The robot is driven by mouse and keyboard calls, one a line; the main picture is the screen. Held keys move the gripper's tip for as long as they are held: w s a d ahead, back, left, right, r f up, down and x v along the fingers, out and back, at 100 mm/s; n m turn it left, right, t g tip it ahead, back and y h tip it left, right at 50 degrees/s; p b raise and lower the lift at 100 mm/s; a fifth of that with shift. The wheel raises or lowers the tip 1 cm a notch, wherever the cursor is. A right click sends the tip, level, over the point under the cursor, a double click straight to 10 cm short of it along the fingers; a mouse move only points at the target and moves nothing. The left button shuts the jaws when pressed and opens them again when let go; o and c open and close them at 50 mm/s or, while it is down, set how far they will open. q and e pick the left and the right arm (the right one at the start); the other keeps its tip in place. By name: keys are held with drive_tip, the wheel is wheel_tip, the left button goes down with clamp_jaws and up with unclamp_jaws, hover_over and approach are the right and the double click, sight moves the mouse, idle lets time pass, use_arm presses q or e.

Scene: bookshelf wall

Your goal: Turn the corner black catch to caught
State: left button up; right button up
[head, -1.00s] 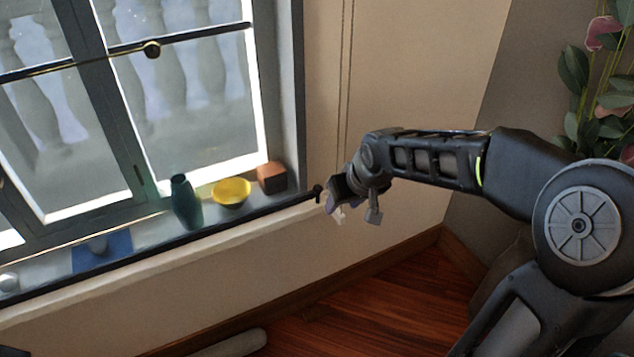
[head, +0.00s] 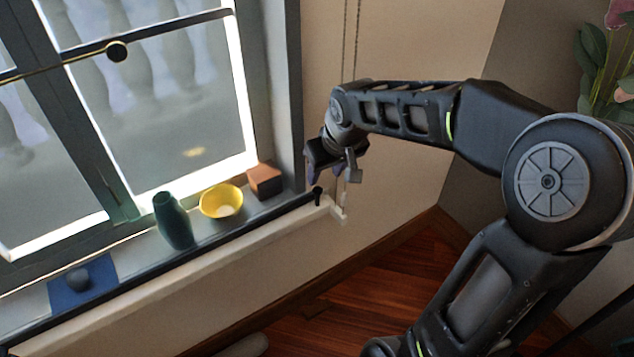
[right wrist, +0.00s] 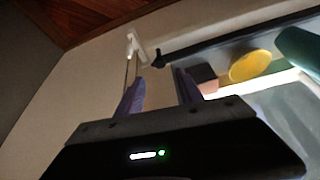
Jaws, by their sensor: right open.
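The corner black catch (head: 318,196) is a small dark upright piece at the right end of the black bar along the window sill. In the right wrist view the catch (right wrist: 162,57) shows just beyond my fingertips, between their lines. My right gripper (head: 318,173) is above the catch in the head view, its purple fingers pointing down. In the right wrist view the gripper (right wrist: 160,92) has its fingers apart with nothing between them. I cannot tell the catch's exact turn. My left gripper is not in view.
A white bracket (head: 340,209) with hanging cords sits right beside the catch. On the sill are a brown block (head: 264,180), a yellow bowl (head: 221,201), a teal vase (head: 173,222) and a blue mat (head: 101,271) with a round thing. The wall below is clear.

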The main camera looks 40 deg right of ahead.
sight(318, 189)
drive_tip(key=shift+b+x, duration=0.8)
drive_tip(key=shift+x, duration=3.1)
drive_tip(key=shift+w, duration=0.1)
clamp_jaws()
